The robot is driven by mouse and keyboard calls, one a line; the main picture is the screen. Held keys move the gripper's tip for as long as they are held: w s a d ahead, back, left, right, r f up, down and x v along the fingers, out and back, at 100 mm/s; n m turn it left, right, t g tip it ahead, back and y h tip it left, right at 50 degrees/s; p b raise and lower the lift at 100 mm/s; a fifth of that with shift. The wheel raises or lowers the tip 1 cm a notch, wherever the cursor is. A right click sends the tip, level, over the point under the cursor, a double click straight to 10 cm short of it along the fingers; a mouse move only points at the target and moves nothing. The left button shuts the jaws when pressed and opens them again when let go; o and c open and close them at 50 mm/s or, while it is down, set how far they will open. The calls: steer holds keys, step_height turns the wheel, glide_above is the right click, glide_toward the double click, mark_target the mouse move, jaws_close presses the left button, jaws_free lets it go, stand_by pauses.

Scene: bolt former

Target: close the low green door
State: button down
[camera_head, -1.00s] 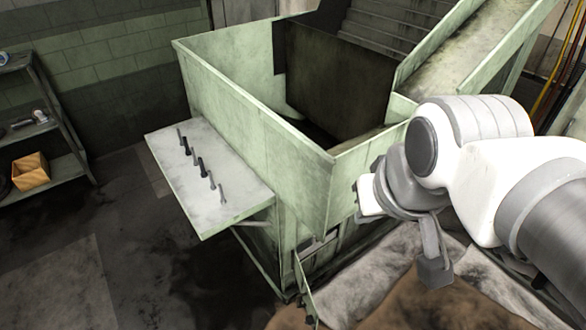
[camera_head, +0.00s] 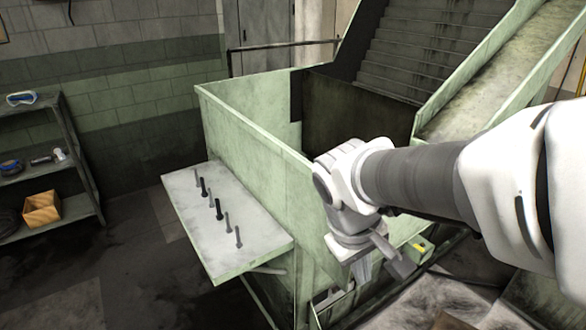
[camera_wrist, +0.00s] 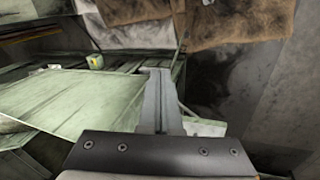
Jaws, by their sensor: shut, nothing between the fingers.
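The low green door (camera_head: 314,317) stands open below the green machine's wall, at the bottom edge of the head view. Only a thin strip of it shows; the rest is cut off by the frame. A dark opening with metal parts (camera_head: 336,300) lies beside it. My gripper (camera_head: 352,283) is shut and empty, pointing down in front of the machine's wall, above and to the right of the door. In the wrist view my closed fingers (camera_wrist: 158,75) reach toward a thin upright green edge (camera_wrist: 179,58), which looks like the door; whether they touch cannot be told.
A pale shelf (camera_head: 190,225) with several bolts (camera_head: 218,208) juts from the machine's left side. Stained cloth (camera_wrist: 225,22) lies at the top of the wrist view. A rack (camera_head: 78,150) with a cardboard box (camera_head: 41,208) stands at the left. The floor between is clear.

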steer(key=w+a+f+n+g+h+b, duration=0.1)
steer(key=w+a+f+n+b, duration=0.15)
steer(key=f, duration=0.55)
steer(key=w+a+f+n+h+b, duration=0.1)
steer(key=w+f+n+h+b, duration=0.15)
steer(key=f, duration=0.55)
steer(key=w+a+f+n+g+h+b, duration=0.1)
steer(key=w+f+n+b, duration=0.15)
steer(key=f, duration=0.45)
steer(key=s+a+f+n+t+h+b, duration=0.1)
steer(key=a+f+n+b, duration=0.25)
steer(key=f, duration=1.05)
steer(key=s+a+f+n+t+h+b, duration=0.15)
steer(key=a+f+n, duration=0.3)
steer(key=f, duration=0.95)
steer(key=w+d+f+b, duration=0.1)
steer(key=d+f+b, duration=0.1)
steer(key=d, duration=0.4)
steer(key=d+f+y+b, duration=0.1)
steer(key=d+f+b, duration=0.1)
steer(key=d+f, duration=0.3)
steer(key=shift+w+d+g, duration=0.35)
steer(key=shift+w+d, duration=0.05)
steer(key=shift+d, duration=0.05)
steer(key=shift+d, duration=0.1)
